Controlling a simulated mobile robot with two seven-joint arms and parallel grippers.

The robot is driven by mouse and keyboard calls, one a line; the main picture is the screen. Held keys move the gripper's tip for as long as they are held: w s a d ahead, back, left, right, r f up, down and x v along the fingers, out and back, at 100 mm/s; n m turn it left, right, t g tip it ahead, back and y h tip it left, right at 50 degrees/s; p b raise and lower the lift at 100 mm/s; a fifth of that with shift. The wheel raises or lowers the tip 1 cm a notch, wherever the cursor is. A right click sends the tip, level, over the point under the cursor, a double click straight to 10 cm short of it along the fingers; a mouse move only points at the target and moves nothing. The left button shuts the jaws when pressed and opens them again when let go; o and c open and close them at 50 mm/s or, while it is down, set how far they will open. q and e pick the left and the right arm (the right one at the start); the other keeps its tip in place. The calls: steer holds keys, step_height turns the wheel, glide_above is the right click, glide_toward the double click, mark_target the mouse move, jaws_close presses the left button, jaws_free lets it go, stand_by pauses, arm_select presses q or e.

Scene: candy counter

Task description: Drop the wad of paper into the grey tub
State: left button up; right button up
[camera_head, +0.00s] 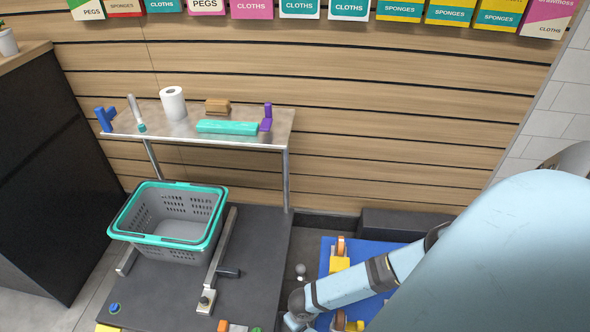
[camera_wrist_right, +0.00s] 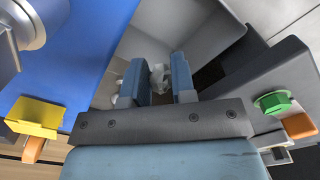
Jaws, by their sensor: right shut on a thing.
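My right gripper (camera_wrist_right: 158,82) is shut on a crumpled whitish wad of paper (camera_wrist_right: 157,77), seen between its two blue fingers in the right wrist view. Beyond the fingers is a light grey, straight-walled open shape, which looks like the grey tub (camera_wrist_right: 150,44). The fingers and wad appear in front of its inside; how far above its floor they are, I cannot tell. In the head view my right arm reaches in from the right to the bottom edge, and the fingertips, wad and tub do not show there. My left gripper is in neither view.
A grey basket with a teal rim (camera_head: 124,230) stands on a dark platform (camera_head: 262,262) at left. A blue panel (camera_wrist_right: 85,60) with yellow and orange parts lies beside the tub. A green knob (camera_wrist_right: 273,102) is on the other side. A shelf (camera_head: 270,120) holds a paper roll (camera_head: 173,103).

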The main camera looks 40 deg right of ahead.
steer(key=o, duration=1)
steer(key=shift+c, duration=0.2)
steer(key=shift+r, duration=0.2)
step_height(320, 180, up, 4)
steer(key=p, duration=0.3)
steer(key=shift+r, duration=0.2)
arm_select(q)
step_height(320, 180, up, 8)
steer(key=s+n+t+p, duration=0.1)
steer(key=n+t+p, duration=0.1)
steer(key=p, duration=0.2)
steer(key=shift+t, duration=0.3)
arm_select(e)
step_height(320, 180, up, 9)
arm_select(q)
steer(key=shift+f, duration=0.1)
